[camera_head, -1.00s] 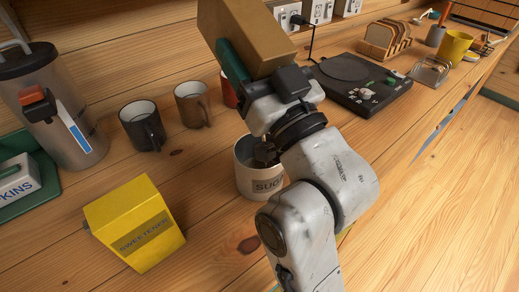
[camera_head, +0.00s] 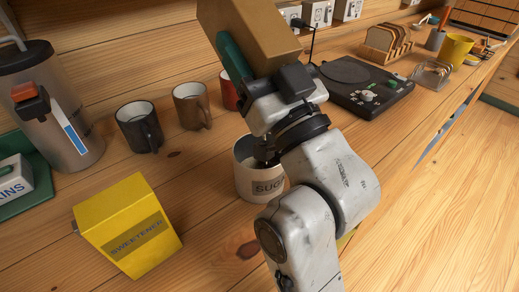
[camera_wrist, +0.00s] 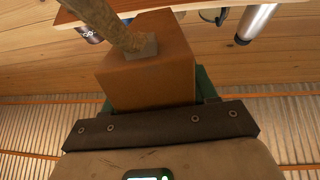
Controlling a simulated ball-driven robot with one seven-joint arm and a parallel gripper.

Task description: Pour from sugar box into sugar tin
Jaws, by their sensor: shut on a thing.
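The brown sugar box (camera_head: 260,38) is held tilted in my gripper (camera_head: 232,62), whose green fingers are shut on its sides. In the wrist view the box (camera_wrist: 150,80) shows a small grey spout, with a tan, grainy stream (camera_wrist: 108,22) running from it toward the upper left. The white sugar tin (camera_head: 246,180) stands upright on the wooden counter, below my wrist. Its label is partly hidden by my arm, as is part of its opening. The head view does not show the stream or where it lands.
A yellow sweetener box (camera_head: 128,228) stands left of the tin. A black mug (camera_head: 138,130), a brown mug (camera_head: 190,108) and a partly hidden red mug (camera_head: 228,92) stand behind. A grey canister (camera_head: 62,110) is at left, a black hob (camera_head: 365,88) at right.

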